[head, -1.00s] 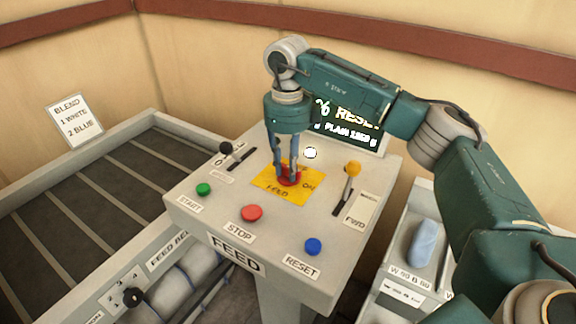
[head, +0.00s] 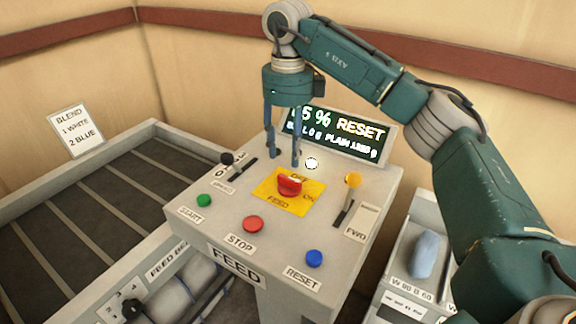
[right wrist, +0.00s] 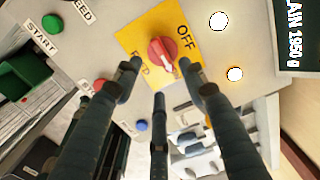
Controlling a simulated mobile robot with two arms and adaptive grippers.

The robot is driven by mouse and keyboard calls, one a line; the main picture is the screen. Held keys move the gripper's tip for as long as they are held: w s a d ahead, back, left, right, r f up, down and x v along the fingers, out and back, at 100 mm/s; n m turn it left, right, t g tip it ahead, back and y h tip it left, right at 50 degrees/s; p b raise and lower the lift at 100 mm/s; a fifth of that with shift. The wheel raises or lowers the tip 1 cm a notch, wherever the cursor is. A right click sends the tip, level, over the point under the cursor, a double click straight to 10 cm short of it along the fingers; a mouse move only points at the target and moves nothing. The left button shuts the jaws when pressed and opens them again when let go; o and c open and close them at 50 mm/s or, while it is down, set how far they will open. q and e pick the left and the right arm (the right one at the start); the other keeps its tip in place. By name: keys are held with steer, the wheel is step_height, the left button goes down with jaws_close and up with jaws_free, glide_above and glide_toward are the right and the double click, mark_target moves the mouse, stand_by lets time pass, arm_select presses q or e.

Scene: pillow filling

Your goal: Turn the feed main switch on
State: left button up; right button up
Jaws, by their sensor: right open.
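The feed main switch (head: 289,185) is a red rotary knob on a yellow plate (head: 268,194) marked FEED, OFF and ON. In the right wrist view the knob (right wrist: 160,52) shows whole. Its white mark points down, away from the OFF label and seemingly to the ON side; the ON label is not visible there. My right gripper (head: 283,160) is above and behind the knob, fingers spread and empty, apart from it. Its fingers also show in the right wrist view (right wrist: 160,85). My left gripper is not in view.
On the FEED console are a green START button (head: 204,201), red STOP button (head: 253,224), blue RESET button (head: 314,258), black lever (head: 227,159) and yellow-knobbed lever (head: 352,180). A display (head: 340,135) reading RESET stands behind. A conveyor (head: 100,190) lies left.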

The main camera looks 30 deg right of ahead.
steer(key=shift+r, duration=1.85)
